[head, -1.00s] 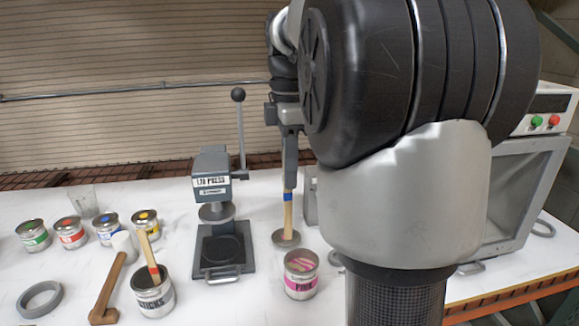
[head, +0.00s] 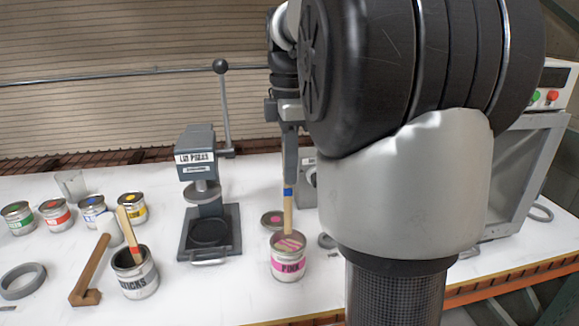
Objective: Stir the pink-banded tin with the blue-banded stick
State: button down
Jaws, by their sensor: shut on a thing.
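The pink-banded tin (head: 289,267) stands upright and open on the white table in the head view, with pink streaks on the pale contents at its mouth. My gripper (head: 290,180) points down above it and is shut on the blue-banded stick (head: 288,213). The stick is upright, its blue band just below the fingers. Its lower end meets the tin's mouth at the back; how deep it reaches is hard to tell. A round lid with a pink dot (head: 271,218) lies behind the tin.
A lid press (head: 207,200) stands left of the tin. A sticks tin (head: 135,276) holding a red-banded stick, a mallet (head: 92,275) and a grey ring (head: 22,281) are further left. Several colorant tins (head: 92,211) and a glass (head: 71,186) stand behind. A grey machine (head: 520,185) is at right.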

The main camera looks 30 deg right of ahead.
jog(key=shift+f+b, duration=3.15)
jog(key=shift+f, duration=2.3)
